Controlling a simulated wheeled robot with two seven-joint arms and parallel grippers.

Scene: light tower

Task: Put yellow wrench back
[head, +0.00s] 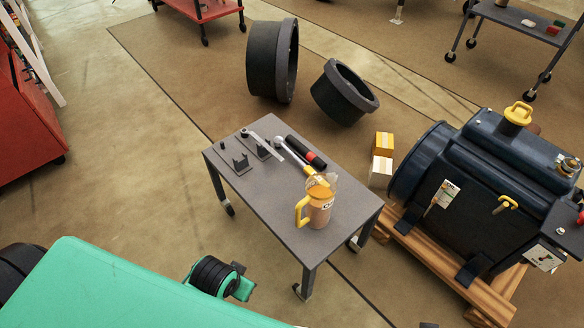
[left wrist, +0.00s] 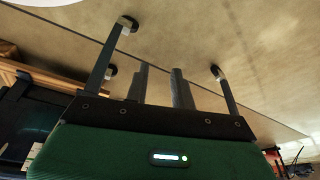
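On the grey wheeled table (head: 275,205) in the head view lies a long tool with a silver head and a yellow handle, which looks like the yellow wrench (head: 310,171). Its yellow end is next to the clear-topped yellow jug (head: 318,208), and part of it is hidden there. Dark upright holders (head: 240,163) stand on the table's left part. A silver wrench (head: 262,143) rests by them. My left gripper (left wrist: 160,72) shows in its wrist view with its fingers apart and nothing between them. Table legs and casters show beyond it. My right gripper is in neither view.
A red and black tool (head: 306,152) lies at the table's back. A dark blue machine (head: 480,170) on a wooden pallet stands to the right. Yellow and white boxes (head: 382,158) and two black rings (head: 272,62) sit behind.

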